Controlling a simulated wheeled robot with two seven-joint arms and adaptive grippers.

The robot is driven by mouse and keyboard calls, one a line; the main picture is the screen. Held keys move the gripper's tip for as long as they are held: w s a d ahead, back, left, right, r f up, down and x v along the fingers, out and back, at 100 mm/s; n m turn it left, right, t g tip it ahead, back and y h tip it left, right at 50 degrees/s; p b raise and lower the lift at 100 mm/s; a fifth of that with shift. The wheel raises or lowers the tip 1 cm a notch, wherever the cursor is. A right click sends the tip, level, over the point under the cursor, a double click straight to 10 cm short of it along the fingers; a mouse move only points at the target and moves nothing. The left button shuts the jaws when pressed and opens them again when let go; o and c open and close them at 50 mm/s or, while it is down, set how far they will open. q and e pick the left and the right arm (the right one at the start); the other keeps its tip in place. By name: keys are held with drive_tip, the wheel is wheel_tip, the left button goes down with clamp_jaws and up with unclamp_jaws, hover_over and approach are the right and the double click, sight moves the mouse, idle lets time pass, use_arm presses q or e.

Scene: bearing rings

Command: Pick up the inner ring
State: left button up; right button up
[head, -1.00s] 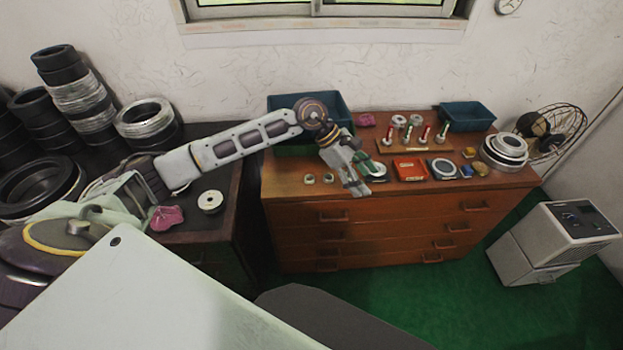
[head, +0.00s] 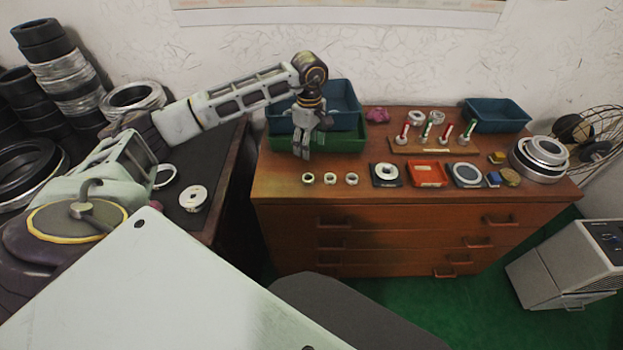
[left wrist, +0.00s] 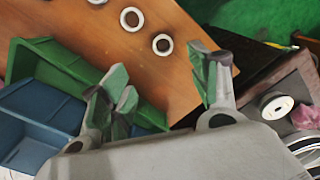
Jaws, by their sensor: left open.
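Three small pale rings lie in a row near the cabinet's front left: a left ring (head: 308,179), a middle ring (head: 330,179) and a right ring (head: 351,179). I cannot tell for sure which is the inner ring. In the left wrist view, two whole rings show, one at the top (left wrist: 131,19) and one lower (left wrist: 162,44), with a third cut by the top edge. My left gripper (head: 306,150) is open and empty, pointing down in front of the green bin (head: 350,142), behind and above the rings. Its spread fingers (left wrist: 162,88) show in the left wrist view. My right gripper is out of view.
A blue bin (head: 343,98) stands behind the green one. Right of the rings are a round part on a black plate (head: 386,174), a red tray (head: 428,174) and a pegged rack (head: 432,147). The dark table (head: 222,170) at left holds a larger white ring (head: 193,199).

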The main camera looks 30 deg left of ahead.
use_arm(q)
approach(308, 181)
drive_tip(key=shift+w+d+f, duration=0.15)
drive_tip(key=shift+w, duration=0.1)
drive_tip(key=shift+f, duration=0.75)
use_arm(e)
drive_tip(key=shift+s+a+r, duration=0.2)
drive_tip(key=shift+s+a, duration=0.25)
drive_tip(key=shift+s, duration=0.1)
use_arm(q)
drive_tip(key=shift+f+p, duration=0.15)
drive_tip(key=shift+p, duration=0.15)
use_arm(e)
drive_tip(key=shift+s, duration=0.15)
use_arm(q)
drive_tip(key=f, duration=0.3)
drive_tip(key=shift+s+a+f+p, duration=0.1)
drive_tip(key=shift+s+a+p, duration=0.1)
drive_tip(key=shift+p, duration=0.1)
drive_tip(key=shift+f, duration=0.85)
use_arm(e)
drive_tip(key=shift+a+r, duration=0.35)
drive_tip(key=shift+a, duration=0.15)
